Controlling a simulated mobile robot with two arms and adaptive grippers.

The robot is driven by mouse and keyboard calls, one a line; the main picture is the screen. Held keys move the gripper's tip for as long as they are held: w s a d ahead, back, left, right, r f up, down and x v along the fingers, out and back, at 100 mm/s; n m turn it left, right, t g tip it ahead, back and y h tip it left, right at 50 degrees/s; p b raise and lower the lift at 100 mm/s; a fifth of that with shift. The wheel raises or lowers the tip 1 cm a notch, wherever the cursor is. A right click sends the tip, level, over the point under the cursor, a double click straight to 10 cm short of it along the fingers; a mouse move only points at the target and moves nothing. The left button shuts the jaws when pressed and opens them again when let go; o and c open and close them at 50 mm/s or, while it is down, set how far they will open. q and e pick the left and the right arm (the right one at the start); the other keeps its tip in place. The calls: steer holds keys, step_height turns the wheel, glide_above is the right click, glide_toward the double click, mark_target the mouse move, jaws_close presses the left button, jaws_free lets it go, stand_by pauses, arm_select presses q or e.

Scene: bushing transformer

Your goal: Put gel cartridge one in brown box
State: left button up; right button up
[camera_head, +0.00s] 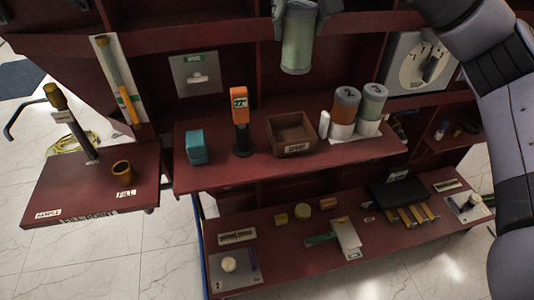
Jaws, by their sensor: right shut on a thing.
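My right gripper (300,8) shows at the top edge, pointing down. It is shut on a grey-green cylinder, which looks like a gel cartridge (297,42). The cartridge hangs upright, above and beyond the brown box in the picture, clear of the shelf. I cannot read a number on it. My left gripper is not in view.
An orange device (239,105) and a teal block (196,148) stand left of the box. The red shelf (240,173) is bare in front. My right arm fills the right side.

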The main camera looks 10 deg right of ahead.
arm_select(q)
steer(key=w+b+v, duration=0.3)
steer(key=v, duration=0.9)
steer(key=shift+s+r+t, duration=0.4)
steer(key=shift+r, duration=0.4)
arm_select(e)
steer(key=shift+w+f, duration=0.1)
steer(key=shift+f, duration=9.95)
arm_select(q)
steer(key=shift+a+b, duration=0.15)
steer(key=shift+b, duration=0.15)
arm_select(e)
steer(key=shift+f, duration=0.2)
steer(key=o, duration=1.4)
steer(key=shift+c, duration=0.2)
